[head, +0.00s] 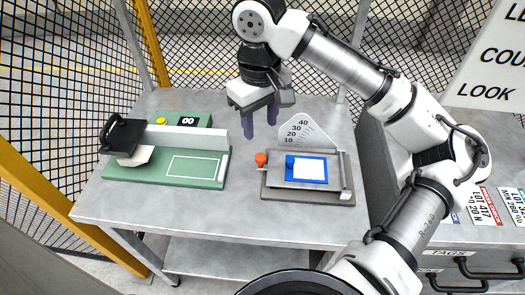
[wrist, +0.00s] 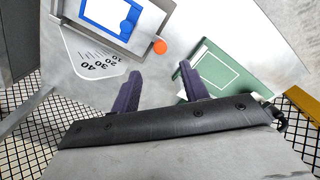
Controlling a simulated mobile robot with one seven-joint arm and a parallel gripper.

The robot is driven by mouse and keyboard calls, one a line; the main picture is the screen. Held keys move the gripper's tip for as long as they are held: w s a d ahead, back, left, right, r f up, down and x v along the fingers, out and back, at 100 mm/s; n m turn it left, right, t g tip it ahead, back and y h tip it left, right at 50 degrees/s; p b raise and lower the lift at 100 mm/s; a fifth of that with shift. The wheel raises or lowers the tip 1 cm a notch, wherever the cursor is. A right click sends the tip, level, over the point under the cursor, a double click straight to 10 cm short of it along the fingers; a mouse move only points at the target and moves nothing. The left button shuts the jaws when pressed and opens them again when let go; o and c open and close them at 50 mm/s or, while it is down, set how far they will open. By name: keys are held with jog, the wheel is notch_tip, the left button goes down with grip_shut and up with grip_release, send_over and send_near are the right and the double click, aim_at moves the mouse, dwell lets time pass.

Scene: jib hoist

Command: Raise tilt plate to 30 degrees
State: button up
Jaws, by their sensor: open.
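The tilt plate (head: 335,162) is a grey plate carrying a blue pad with a white sheet (head: 309,171); it looks flat or nearly flat on its grey base (head: 300,196). A white angle scale (head: 306,130) marked 10 to 40 stands behind it. An orange knob (head: 261,158) is at its left side, and a small blue knob (head: 290,160) is on the pad. My gripper (head: 259,124) is open and empty, above the table and behind and left of the plate. In the wrist view my gripper (wrist: 160,70) shows apart from the orange knob (wrist: 160,47) and the scale (wrist: 100,60).
A green fixture (head: 150,172) with a long grey bar and black handle (head: 121,135) is on the table's left. Behind it is a green box with a "00" display (head: 188,121) and yellow button. Mesh fencing stands behind. A grey drawer cabinet (head: 470,255) is at right.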

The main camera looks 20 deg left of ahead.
aim_at(261, 157)
notch_tip(261, 157, down, 12)
jog(key=shift+r, duration=0.15)
jog(key=shift+c, duration=0.3)
grip_shut()
